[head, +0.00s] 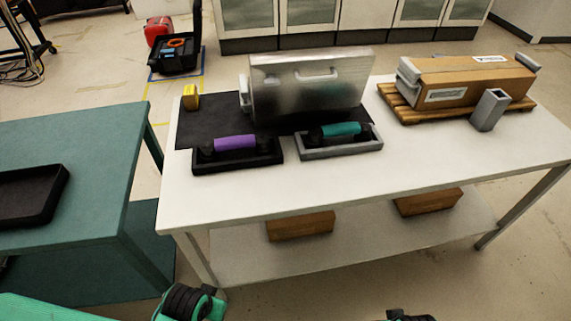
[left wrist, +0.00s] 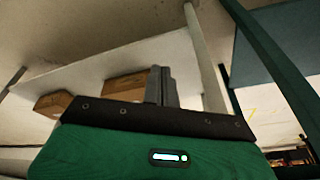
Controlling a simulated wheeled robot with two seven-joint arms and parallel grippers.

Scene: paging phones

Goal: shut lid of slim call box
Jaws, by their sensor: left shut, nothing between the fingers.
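A silver metal panel or case (head: 312,98) with a handle on its face stands upright at the back of the white table. It may be the slim call box; I cannot tell whether the panel is its raised lid. In front of it, a purple handset (head: 235,143) lies in a black tray (head: 240,164) and a teal handset (head: 336,130) lies in a grey tray (head: 342,149). My left gripper (left wrist: 160,72) is shut and empty in the left wrist view, with the table's lower shelf behind it. My right gripper is not in view.
A black mat (head: 192,128) lies under the silver case, with a yellow object (head: 191,98) at its left. A brown case (head: 465,82) on a wooden pallet and a grey holder (head: 489,110) are at right. A teal table (head: 85,135) stands left. The white table's front is clear.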

